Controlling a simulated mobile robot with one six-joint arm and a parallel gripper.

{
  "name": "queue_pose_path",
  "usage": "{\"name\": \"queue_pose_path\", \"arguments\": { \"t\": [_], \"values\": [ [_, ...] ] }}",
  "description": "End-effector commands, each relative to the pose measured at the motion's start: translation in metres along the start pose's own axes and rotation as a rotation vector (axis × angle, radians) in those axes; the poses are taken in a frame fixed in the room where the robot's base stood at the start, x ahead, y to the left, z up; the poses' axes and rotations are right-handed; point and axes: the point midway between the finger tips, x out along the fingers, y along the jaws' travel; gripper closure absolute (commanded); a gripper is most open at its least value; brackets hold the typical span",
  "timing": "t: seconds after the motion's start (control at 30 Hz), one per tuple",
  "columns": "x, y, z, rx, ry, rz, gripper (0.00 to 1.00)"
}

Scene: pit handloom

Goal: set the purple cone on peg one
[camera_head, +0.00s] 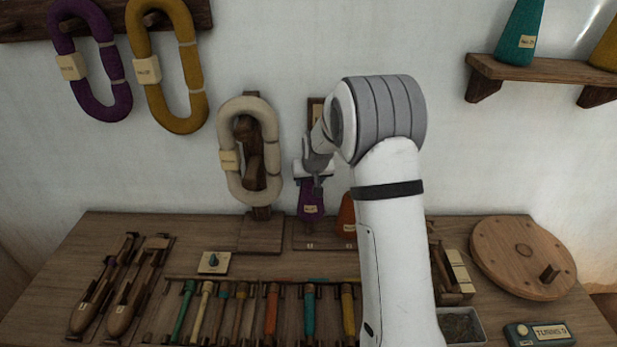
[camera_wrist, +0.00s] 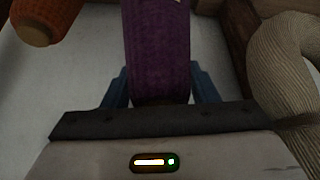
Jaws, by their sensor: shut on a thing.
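The purple cone (camera_head: 311,203) is upright and carries a pale label. My gripper (camera_head: 314,180) is shut on it from above. In the wrist view the purple cone (camera_wrist: 158,50) stands between the two blue fingers of my gripper (camera_wrist: 163,85). The cone's lower end is over or on a wooden peg board (camera_head: 315,243) at the back of the table. I cannot tell whether it touches the board, and no peg shows under it. An orange cone (camera_head: 347,217) stands to its right, partly behind my arm.
A cream skein on a wooden stand (camera_head: 258,238) is close on the left. The orange cone also shows in the wrist view (camera_wrist: 42,20). Several coloured bobbins (camera_head: 272,308) lie in front. A teal cone (camera_head: 519,35) stands on a wall shelf (camera_head: 540,75) at the right.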

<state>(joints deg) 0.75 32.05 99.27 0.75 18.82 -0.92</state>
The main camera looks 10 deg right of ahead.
Motion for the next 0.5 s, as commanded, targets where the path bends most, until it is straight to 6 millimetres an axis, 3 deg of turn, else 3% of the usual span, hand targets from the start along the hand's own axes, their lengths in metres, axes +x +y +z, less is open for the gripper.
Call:
{"name": "queue_pose_path", "arguments": {
  "t": [0.5],
  "values": [
    [0.049,-0.003,0.028,-0.004,0.000,-0.002,0.89]
  ]
}}
